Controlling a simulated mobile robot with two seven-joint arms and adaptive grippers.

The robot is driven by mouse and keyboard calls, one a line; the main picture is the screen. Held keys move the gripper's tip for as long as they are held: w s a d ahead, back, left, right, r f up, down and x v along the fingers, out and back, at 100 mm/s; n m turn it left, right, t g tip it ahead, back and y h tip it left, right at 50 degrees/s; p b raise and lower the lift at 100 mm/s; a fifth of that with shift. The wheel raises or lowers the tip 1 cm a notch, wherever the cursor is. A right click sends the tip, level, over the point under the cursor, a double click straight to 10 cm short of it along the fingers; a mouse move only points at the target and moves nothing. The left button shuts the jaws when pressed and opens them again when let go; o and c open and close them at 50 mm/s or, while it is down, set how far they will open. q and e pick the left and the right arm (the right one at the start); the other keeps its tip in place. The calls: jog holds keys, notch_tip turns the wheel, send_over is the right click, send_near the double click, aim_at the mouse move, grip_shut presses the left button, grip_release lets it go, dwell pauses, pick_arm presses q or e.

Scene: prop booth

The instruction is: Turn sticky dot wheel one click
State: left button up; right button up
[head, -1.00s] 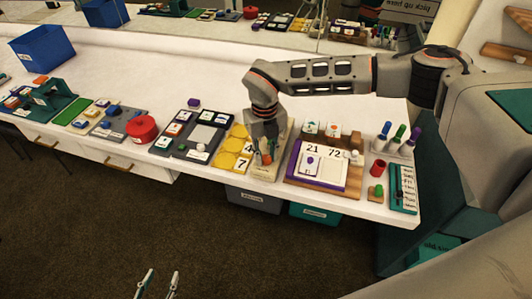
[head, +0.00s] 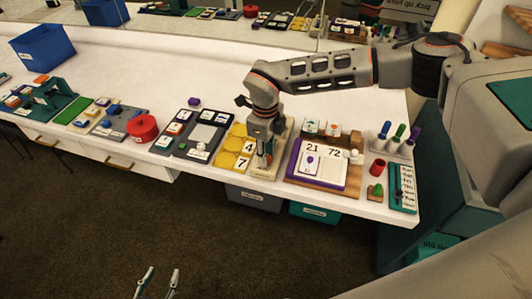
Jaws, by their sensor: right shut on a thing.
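A cream board (head: 262,173) lies on the white table between the yellow number board and the purple-edged number board. The sticky dot wheel appears to be on this cream board, but my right gripper (head: 265,157) hides nearly all of it. That gripper points down over the board, its fingers closed on what seems to be the wheel. My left gripper (head: 159,283) shows only its two fingertips at the bottom edge; they are apart, with nothing between them, over the dark floor.
The yellow number board (head: 235,153) stands close on the left. A red round pot (head: 142,128) and blue bin (head: 42,48) stand further left.

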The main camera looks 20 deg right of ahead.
dwell(0.5)
jog(key=o, duration=1.1)
notch_tip(320, 180, up, 12)
jog(key=shift+a, duration=0.1)
